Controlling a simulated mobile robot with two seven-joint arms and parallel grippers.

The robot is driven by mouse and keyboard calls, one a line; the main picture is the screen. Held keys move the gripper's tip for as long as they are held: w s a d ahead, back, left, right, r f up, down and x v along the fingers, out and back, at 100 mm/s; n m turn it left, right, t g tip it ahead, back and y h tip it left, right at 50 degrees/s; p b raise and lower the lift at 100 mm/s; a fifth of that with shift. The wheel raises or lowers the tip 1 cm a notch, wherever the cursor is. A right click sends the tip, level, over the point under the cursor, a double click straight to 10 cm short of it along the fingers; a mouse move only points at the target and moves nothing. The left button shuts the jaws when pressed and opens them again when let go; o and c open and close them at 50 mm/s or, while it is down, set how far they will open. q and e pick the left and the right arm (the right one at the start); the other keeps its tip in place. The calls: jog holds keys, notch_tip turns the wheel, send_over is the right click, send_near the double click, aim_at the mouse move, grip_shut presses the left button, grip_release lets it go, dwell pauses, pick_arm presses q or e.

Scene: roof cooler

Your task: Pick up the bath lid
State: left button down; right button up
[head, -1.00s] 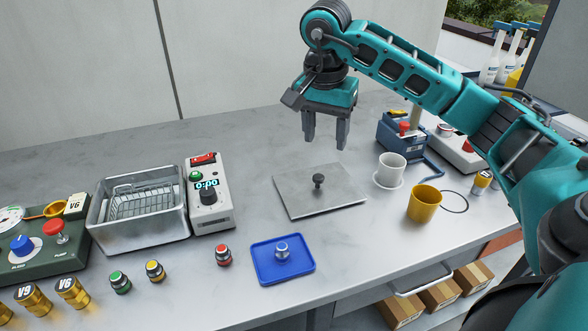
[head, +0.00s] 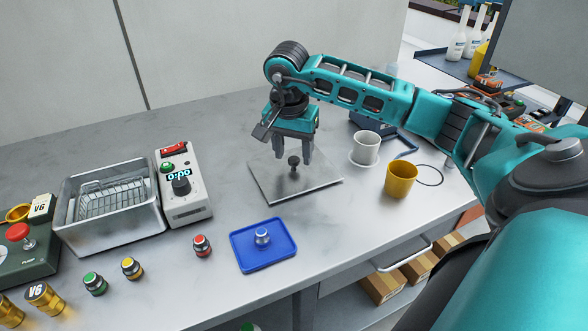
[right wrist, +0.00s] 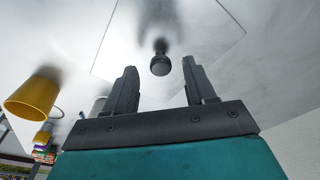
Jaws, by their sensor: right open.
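The bath lid (head: 318,184) is a flat square metal plate with a dark knob (head: 294,163) standing up from its middle. It lies flat on the grey counter. In the right wrist view the lid (right wrist: 205,25) shows with its knob (right wrist: 160,62) just beyond the fingers. My right gripper (head: 292,158) is open and empty, pointing down over the lid, with its fingers on either side of the knob in the picture. In the right wrist view the knob lies between the two fingertips (right wrist: 160,75), apart from both. My left gripper is not in view.
The open metal bath (head: 110,215) with a wire basket stands left of the lid, beside a white control box (head: 185,205). A blue tray (head: 262,258) holding a small metal weight lies in front. A white cup (head: 365,148) and a yellow cup (head: 401,180) stand to the right.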

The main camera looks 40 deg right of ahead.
notch_tip(320, 180, down, 2)
jog(key=shift+w+d+f, duration=0.1)
jog(key=shift+d+f, duration=0.05)
jog(key=shift+f, duration=0.05)
jog(key=shift+c, duration=0.4)
jog(key=shift+r, duration=0.1)
grip_shut()
